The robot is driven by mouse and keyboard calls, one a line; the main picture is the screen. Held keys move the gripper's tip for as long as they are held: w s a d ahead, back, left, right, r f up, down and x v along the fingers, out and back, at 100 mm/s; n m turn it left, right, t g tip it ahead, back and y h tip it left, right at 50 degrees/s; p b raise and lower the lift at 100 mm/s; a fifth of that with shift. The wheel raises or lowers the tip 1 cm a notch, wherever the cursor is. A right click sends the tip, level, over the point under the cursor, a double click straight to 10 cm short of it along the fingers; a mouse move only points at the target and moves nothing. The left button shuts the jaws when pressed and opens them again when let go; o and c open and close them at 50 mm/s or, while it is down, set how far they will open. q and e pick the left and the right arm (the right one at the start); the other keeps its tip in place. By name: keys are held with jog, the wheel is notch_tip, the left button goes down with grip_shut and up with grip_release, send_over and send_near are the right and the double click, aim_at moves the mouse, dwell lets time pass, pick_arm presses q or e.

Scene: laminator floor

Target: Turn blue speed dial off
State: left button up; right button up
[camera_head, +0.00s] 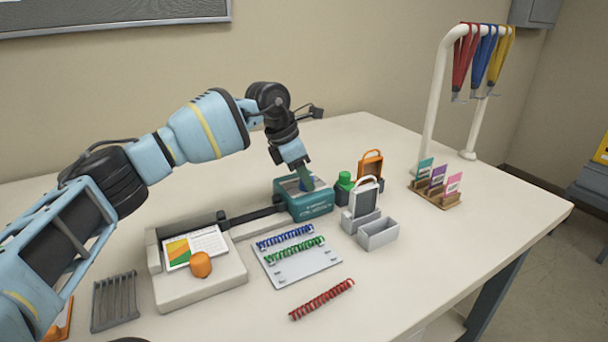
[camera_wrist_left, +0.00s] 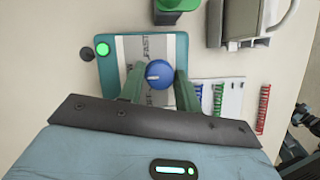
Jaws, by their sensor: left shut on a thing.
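The teal laminator (camera_head: 309,207) stands at the middle of the table; its top also shows in the left wrist view (camera_wrist_left: 180,50). The blue speed dial (camera_wrist_left: 159,74) sits on its pale top plate, with a white pointer mark facing left in the wrist view. A round green light (camera_wrist_left: 102,49) shows on the corner. My left gripper (camera_wrist_left: 160,84) points down, its green fingers on either side of the dial, shut on it. In the head view the dial (camera_head: 308,183) is mostly hidden by the fingers. My right gripper is not seen.
A plate with blue and green coils (camera_head: 300,267) and a red coil (camera_head: 322,299) lie in front. A green-capped bottle (camera_head: 344,188), a grey bin (camera_head: 378,234) and a lanyard rack (camera_head: 440,90) stand right. The right front table is clear.

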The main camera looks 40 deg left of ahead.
pick_arm(q)
jog(key=shift+r+n+p, duration=0.15)
jog(key=shift+n+p, duration=0.25)
jog(key=shift+p, duration=0.1)
jog(key=n+p, duration=0.1)
jog(key=p, duration=0.1)
jog(key=n+y+p, duration=0.1)
jog(key=n+p, duration=0.1)
jog(key=shift+d+r+t, duration=0.15)
jog(key=shift+r+t, duration=0.05)
jog(key=shift+t, duration=0.2)
jog(key=n+y+p, duration=0.1)
jog(key=n+p, duration=0.1)
jog(key=shift+d+n+p, duration=0.1)
jog(key=shift+n+p, duration=0.2)
jog(key=shift+p, duration=0.1)
jog(key=n+y+p, duration=0.1)
jog(key=n+p, duration=0.1)
jog(key=shift+n, duration=0.3)
jog(key=shift+f+n+y+p, duration=0.2)
jog(key=shift+n+y+p, duration=0.5)
jog(key=shift+n, duration=0.7)
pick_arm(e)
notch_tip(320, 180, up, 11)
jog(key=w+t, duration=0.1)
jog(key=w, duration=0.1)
pick_arm(q)
jog(key=shift+f, duration=0.15)
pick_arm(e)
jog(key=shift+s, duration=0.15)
